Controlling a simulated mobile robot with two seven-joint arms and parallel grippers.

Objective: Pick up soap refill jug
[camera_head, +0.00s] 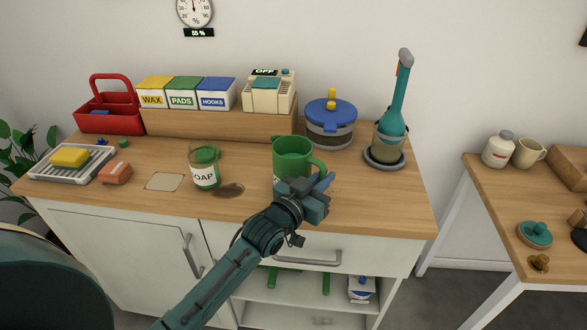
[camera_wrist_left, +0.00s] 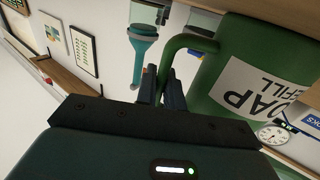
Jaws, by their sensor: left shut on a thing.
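The soap refill jug (camera_head: 292,150) is green with an open top and a handle on its right side. It stands upright at the front middle of the wooden counter; my gripper hides its lower part, so I cannot tell whether its base touches the wood. My left gripper (camera_head: 318,190) is at the handle, shut on it. In the left wrist view the jug (camera_wrist_left: 275,50) fills the right side with its white label showing, and the gripper's fingers (camera_wrist_left: 162,88) close around the handle. My right gripper is not in view.
A glass labelled soap (camera_head: 205,168) stands left of the jug beside a brown stain (camera_head: 229,190). A blue-lidded pot (camera_head: 331,122) and a teal brush in a holder (camera_head: 392,125) stand behind right. The counter's right front (camera_head: 385,200) is clear.

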